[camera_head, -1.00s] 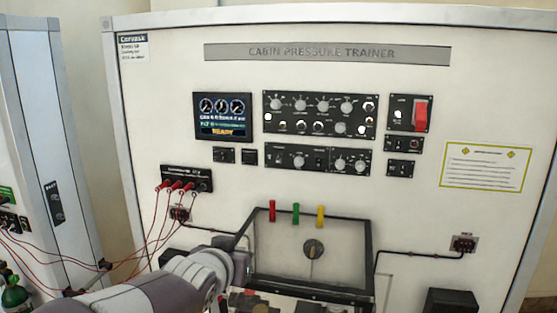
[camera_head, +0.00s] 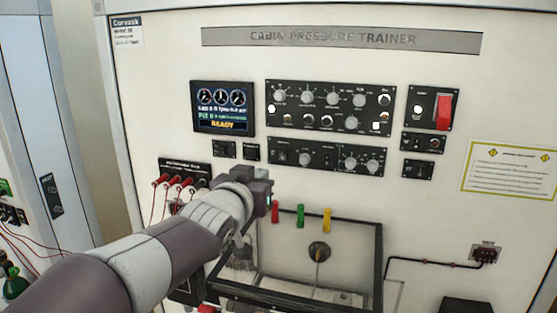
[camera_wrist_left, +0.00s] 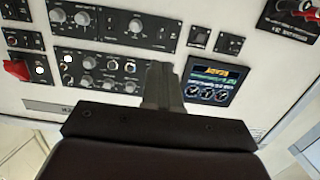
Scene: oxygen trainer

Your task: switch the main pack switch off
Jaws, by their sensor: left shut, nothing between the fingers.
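Labels on the switches are too small to read, so I cannot tell which one is the main pack switch. Candidates are the small switch units (camera_head: 224,150) under the display, the lower knob panel (camera_head: 331,159) and the small switch units at the right (camera_head: 419,169). My left gripper (camera_head: 263,187) is in front of the board, below the display and left of the coloured levers. In the left wrist view its fingers (camera_wrist_left: 161,72) are shut and empty, pointing toward the panels between the upper panel (camera_wrist_left: 100,72) and the display (camera_wrist_left: 208,82). My right gripper is not in view.
A red guarded switch (camera_head: 444,112) sits at the upper right. Red, green and yellow levers (camera_head: 300,216) stand above a dark-framed clear box (camera_head: 379,262). Red plugs with cables (camera_head: 174,181) are left of my gripper. The board at the right is mostly clear.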

